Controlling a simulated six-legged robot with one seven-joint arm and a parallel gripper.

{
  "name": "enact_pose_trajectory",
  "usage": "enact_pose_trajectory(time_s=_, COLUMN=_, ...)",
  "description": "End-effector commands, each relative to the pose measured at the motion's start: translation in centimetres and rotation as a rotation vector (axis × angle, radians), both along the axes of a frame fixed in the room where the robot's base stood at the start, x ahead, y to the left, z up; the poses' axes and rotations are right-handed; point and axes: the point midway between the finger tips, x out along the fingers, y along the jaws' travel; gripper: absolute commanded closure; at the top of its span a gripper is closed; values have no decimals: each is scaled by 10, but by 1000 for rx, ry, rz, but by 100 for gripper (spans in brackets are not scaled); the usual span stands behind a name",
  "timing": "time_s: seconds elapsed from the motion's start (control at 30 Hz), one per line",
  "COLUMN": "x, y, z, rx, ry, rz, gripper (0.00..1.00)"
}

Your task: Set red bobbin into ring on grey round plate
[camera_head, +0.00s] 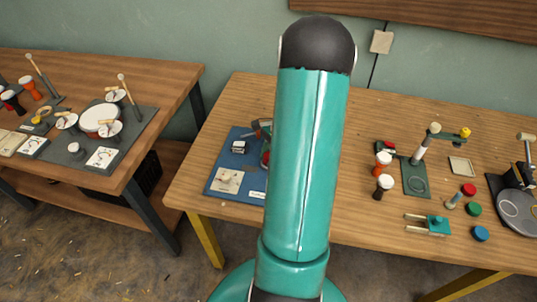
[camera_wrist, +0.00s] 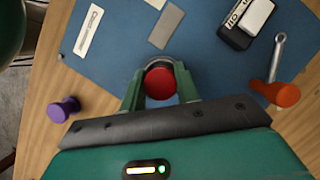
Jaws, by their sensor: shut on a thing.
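The red bobbin (camera_wrist: 160,84) shows its round red end between my gripper's green fingers (camera_wrist: 161,90) in the wrist view. My gripper is shut on it, over or at the blue mat. A grey curved rim shows just beyond the bobbin; I cannot tell whether it touches. In the head view my teal arm hides most of the gripper and the bobbin. The grey round plate (camera_head: 522,229) lies at the far right of the right-hand table, partly cut off by the frame. A pale ring outline (camera_head: 502,211) shows on it.
On the blue mat (camera_wrist: 110,64) are a grey strip (camera_wrist: 166,26) and a black-and-white block (camera_wrist: 244,22). A purple bobbin (camera_wrist: 63,109) stands left; an orange one (camera_wrist: 277,93) lies by a metal wrench (camera_wrist: 278,57). Coloured discs (camera_head: 474,209) and a teal clamp (camera_head: 437,225) lie near the plate.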

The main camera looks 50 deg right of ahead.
Motion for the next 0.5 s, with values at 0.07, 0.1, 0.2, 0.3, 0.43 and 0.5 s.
enact_pose_trajectory(time_s=0.07, x=0, y=0, z=-3, rx=0, ry=0, rz=-1, gripper=90)
enact_pose_trajectory(time_s=0.1, x=0, y=0, z=-4, rx=0, ry=1, rz=-1, gripper=90)
enact_pose_trajectory(time_s=0.2, x=-1, y=0, z=-8, rx=0, ry=2, rz=-1, gripper=90)
enact_pose_trajectory(time_s=0.3, x=-1, y=0, z=-9, rx=0, ry=3, rz=-1, gripper=90)
enact_pose_trajectory(time_s=0.43, x=-2, y=1, z=-10, rx=2, ry=4, rz=0, gripper=50)
enact_pose_trajectory(time_s=0.5, x=-2, y=1, z=-10, rx=2, ry=5, rz=0, gripper=50)
